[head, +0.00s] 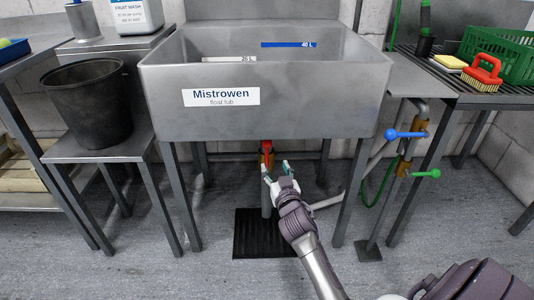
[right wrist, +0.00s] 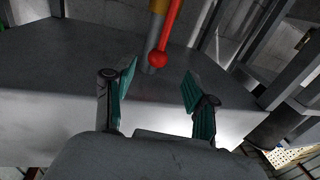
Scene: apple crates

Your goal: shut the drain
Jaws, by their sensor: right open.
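The steel float tub (head: 320,100) stands on legs, with a drain pipe under its middle. On the pipe is a brass-coloured valve (head: 262,160) with a red lever handle (head: 267,148). In the right wrist view the red handle (right wrist: 167,38) ends in a round knob and runs along the pipe, close to parallel with it. My right gripper (head: 275,172) is open below the tub, just in front of the valve. In the right wrist view the knob is beyond and between the open fingertips (right wrist: 160,82), with no visible contact. My left gripper is not in view.
A black floor grate (head: 262,236) lies beneath the pipe. To the right, a pipe carries a blue-handled valve (head: 405,135) and a green-handled valve (head: 426,174). A black bucket (head: 90,103) stands on a low table at left. The tub's legs flank the arm.

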